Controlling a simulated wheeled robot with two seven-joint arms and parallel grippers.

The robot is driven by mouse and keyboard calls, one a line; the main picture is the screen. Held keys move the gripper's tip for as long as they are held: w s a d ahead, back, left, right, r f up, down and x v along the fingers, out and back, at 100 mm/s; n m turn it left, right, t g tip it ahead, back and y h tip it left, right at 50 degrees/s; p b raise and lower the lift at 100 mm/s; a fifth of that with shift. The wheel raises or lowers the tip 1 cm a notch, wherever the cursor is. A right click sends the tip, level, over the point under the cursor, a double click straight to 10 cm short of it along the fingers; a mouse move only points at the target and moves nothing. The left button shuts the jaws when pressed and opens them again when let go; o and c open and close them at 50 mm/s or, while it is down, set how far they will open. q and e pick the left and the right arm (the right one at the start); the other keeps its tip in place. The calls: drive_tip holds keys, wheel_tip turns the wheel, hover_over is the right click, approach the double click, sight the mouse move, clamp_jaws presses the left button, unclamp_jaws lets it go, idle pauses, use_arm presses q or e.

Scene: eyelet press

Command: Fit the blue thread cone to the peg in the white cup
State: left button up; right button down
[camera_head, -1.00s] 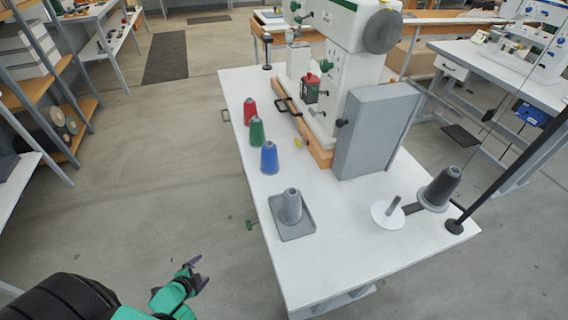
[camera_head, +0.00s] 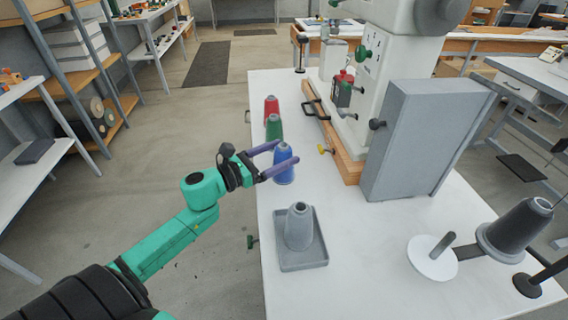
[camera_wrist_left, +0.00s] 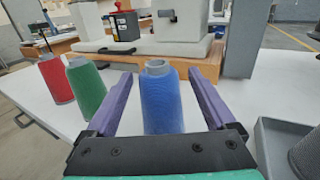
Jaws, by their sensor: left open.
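The blue thread cone (camera_head: 284,165) stands upright on the white table, last in a row with a green and a red cone. My left gripper (camera_head: 279,158) is open at the blue cone, with one purple finger on each side of it. In the left wrist view the blue cone (camera_wrist_left: 161,100) stands between the open fingers (camera_wrist_left: 160,98), with gaps on both sides. The white cup (camera_head: 432,258) is a round white base with a grey peg (camera_head: 443,246) leaning up from it, at the right of the table. My right gripper is not in view.
The green cone (camera_head: 274,127) and red cone (camera_head: 271,107) stand just behind. A grey cone (camera_head: 299,227) sits in a grey tray (camera_head: 303,263) in front. A dark grey cone (camera_head: 515,228) is right of the cup. The machine's grey box (camera_head: 425,140) stands behind the cup.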

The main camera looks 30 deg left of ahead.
use_arm(q)
drive_tip(key=p+x, duration=0.1)
drive_tip(key=x, duration=0.3)
drive_tip(key=shift+w+r, duration=0.1)
drive_tip(key=shift+r, duration=0.1)
drive_tip(key=shift+w+d+f, duration=0.1)
drive_tip(key=shift+w+f, duration=0.05)
drive_tip(key=shift+c, duration=0.3)
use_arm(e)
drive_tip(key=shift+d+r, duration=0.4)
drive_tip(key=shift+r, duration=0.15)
use_arm(q)
clamp_jaws()
